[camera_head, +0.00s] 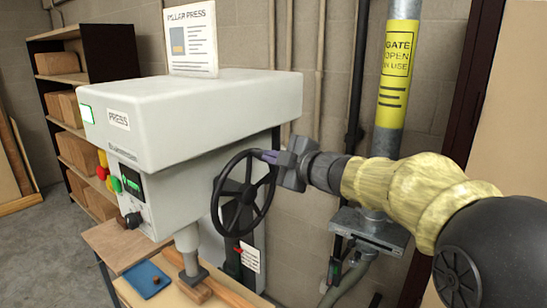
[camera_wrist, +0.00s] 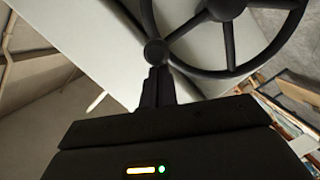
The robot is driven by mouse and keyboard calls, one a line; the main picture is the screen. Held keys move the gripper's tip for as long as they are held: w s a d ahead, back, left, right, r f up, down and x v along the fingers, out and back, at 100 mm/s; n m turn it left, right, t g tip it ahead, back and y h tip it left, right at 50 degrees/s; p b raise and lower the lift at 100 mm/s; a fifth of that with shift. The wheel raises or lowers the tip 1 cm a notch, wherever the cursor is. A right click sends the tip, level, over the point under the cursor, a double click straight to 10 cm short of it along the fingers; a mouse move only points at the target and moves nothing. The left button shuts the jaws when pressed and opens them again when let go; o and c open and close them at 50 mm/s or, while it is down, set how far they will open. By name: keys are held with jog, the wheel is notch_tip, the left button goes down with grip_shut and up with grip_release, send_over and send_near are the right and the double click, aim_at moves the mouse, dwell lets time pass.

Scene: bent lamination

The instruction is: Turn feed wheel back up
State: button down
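The feed wheel (camera_head: 239,213) is a dark spoked handwheel on the right side of the grey-white pillar press (camera_head: 190,120). In the wrist view the wheel (camera_wrist: 228,40) fills the top right, with a round knob (camera_wrist: 155,52) on its rim. My gripper (camera_head: 262,155) is at the top right of the rim, coming from the right. In the wrist view its dark fingers (camera_wrist: 157,75) are close together with their tips at the knob. The fingers look shut on the knob, though the contact itself is partly hidden. A short quill foot (camera_head: 193,272) rests on or just above a wooden piece (camera_head: 208,291).
A shelf with wooden blocks (camera_head: 60,63) stands at the back left. A grey post with a yellow gate sign (camera_head: 396,55) and a block wall are close behind my arm.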

jog(key=shift+w+d+f, duration=0.1)
jog(key=shift+d, duration=0.15)
jog(key=s+d+r+b, duration=0.1)
jog(key=s+d+r, duration=0.1)
jog(key=s, duration=0.3)
jog(key=s+d+r+b, duration=0.1)
jog(key=s+d+r, duration=0.15)
jog(key=s, duration=0.25)
jog(key=w+d+f+m+h+b, duration=0.15)
jog(key=d+f+m+h, duration=0.45)
jog(key=f, duration=0.6)
jog(key=d+f+m+h+b, duration=0.2)
jog(key=d+f+m+h, duration=0.2)
jog(key=d+f+m, duration=0.5)
jog(key=s+f+m+g+h+b, duration=0.1)
jog(key=s+f+m+g, duration=0.2)
jog(key=s+f, duration=0.6)
jog(key=s+f+m+g+b, duration=0.2)
jog(key=s+f+g, duration=0.4)
jog(key=f, duration=0.8)
jog(key=s+m, duration=0.1)
jog(key=s, duration=0.1)
jog(key=shift+s+a+f+h, duration=0.35)
jog(key=shift+a+h, duration=0.05)
